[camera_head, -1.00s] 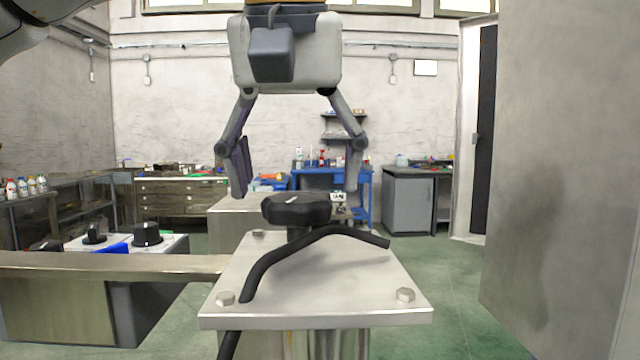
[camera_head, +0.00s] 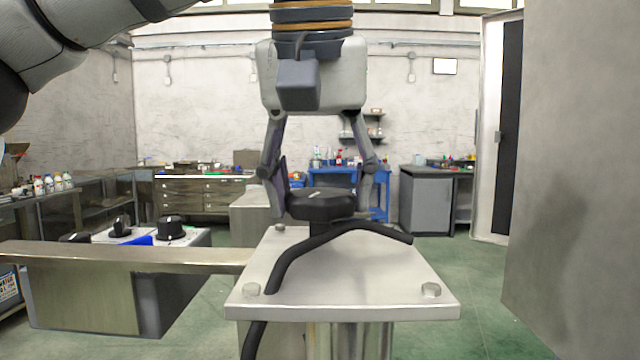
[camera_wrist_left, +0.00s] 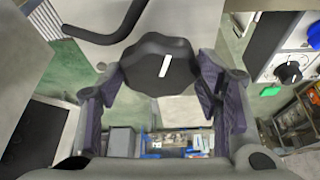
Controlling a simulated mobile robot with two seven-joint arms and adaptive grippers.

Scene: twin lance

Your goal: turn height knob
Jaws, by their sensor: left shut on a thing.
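The height knob (camera_head: 325,206) is a dark, lobed knob with a white mark on top. It stands above a pale metal plate (camera_head: 410,285). My left gripper (camera_head: 321,198) reaches down from above and is shut on the knob, one finger on each side. In the left wrist view the knob (camera_wrist_left: 160,72) sits between the two finger pads, and its white mark runs nearly upright in the picture. My right gripper is not in view.
A black bent bar (camera_head: 340,232) passes by the knob above the plate. Bolts (camera_head: 431,290) stick up at the plate's corners. A metal beam (camera_head: 120,256) runs left from the plate, with a box of dark knobs (camera_head: 170,228) behind it. A large grey panel (camera_head: 575,180) stands at right.

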